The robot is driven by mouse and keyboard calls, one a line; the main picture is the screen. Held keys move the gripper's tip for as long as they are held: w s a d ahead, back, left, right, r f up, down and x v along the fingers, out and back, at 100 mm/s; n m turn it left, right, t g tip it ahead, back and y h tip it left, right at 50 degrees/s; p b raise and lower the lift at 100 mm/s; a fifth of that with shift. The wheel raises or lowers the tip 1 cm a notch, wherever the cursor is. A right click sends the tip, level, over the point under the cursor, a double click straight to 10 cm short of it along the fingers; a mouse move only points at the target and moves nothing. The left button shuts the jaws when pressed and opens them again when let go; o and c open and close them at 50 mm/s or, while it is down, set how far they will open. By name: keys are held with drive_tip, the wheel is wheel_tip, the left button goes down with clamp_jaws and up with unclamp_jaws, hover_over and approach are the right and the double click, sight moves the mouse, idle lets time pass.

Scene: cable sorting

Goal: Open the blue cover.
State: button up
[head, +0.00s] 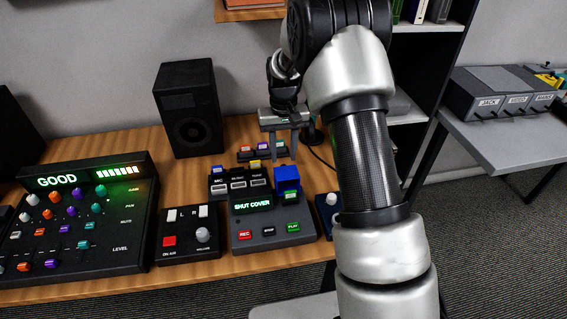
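The blue cover (287,175) is a small blue box-like piece at the right rear of a dark device (268,232) on the wooden table. I cannot tell for sure whether it is raised or lowered. The device's green screen (252,204) reads "SHUT COVER". My gripper (282,152) points down behind the device, just behind and above the blue cover in the picture. Its two fingers are apart with nothing seen between them. It looks clear of the cover, though the depth is hard to judge.
Small coloured buttons (245,154) sit under my fingers. The device has labelled slots, a red, a black and a green key. A mixer (75,230) reading "GOOD", a switch box (187,232) and a speaker (190,108) stand left.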

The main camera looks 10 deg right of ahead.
sight(284, 165)
drive_tip(key=shift+f, duration=2)
clamp_jaws()
